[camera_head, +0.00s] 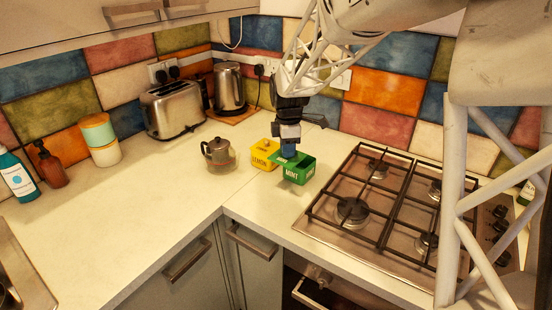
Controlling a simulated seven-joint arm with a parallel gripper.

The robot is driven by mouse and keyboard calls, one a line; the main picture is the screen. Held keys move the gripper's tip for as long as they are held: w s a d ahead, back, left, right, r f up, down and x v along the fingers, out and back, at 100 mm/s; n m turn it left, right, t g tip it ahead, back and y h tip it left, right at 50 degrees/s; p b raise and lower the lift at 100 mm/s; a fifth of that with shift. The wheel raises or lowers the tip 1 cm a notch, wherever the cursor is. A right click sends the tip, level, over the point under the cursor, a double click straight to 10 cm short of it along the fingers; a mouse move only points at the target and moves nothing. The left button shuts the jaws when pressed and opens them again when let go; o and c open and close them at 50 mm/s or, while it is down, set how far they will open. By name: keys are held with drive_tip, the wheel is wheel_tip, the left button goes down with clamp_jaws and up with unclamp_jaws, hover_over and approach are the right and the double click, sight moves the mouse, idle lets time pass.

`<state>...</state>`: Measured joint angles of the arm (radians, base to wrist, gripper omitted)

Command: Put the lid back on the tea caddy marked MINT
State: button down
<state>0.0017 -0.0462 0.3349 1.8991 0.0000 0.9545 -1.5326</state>
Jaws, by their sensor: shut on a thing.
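The green tea caddy marked MINT (292,174) stands on the counter corner, left of the hob, with its open top partly showing. My gripper (288,153) points down over its left back part and is shut on a green lid (276,157). Only a small edge of the lid shows, at the left of the fingers; the rest is hidden. The lid is at about the caddy's rim, and I cannot tell whether it touches it. A yellow caddy marked LEMON (261,160) stands close at the left, with a lid and knob on top.
A glass teapot (219,154) stands left of the caddies. The gas hob (330,212) lies close at the right. A toaster (174,110) and a kettle (229,88) stand at the back wall. The counter in front and at the left is clear.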

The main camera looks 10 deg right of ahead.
drive_tip(key=w+d+r, duration=0.1)
drive_tip(key=w+d, duration=0.4)
drive_tip(key=shift+w+d+r, duration=0.4)
drive_tip(key=shift+f, duration=0.2)
drive_tip(key=shift+f, duration=2.95)
drive_tip(key=shift+f, duration=0.2)
idle(0.7)
drive_tip(key=shift+c, duration=2.2)
unclamp_jaws()
drive_tip(key=shift+r, duration=0.15)
wheel_tip(320, 180, up, 7)
drive_tip(key=shift+f, duration=0.2)
